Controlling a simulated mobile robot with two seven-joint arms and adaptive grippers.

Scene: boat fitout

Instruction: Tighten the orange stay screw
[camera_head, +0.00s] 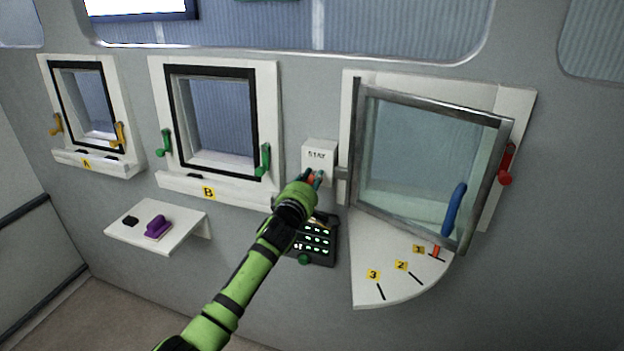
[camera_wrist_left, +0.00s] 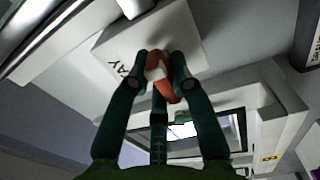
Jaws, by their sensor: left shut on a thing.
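The orange stay screw (camera_wrist_left: 159,76) sits on the white box marked STAY (camera_head: 319,154), on the wall beside the open framed window (camera_head: 425,150). My left gripper (camera_head: 314,177) reaches up to the lower part of that box. In the left wrist view its fingers (camera_wrist_left: 161,72) are closed around the orange screw, which shows between the fingertips. In the head view the fingers and wrist hide most of the screw. My right gripper is in neither view.
The window stands swung out over a white quadrant shelf (camera_head: 365,245) with marks 1, 2 and 3. A dark keypad panel (camera_head: 318,240) is just below my left wrist. Window B (camera_head: 212,125) and a small shelf (camera_head: 185,232) with a purple tool (camera_head: 158,227) lie left.

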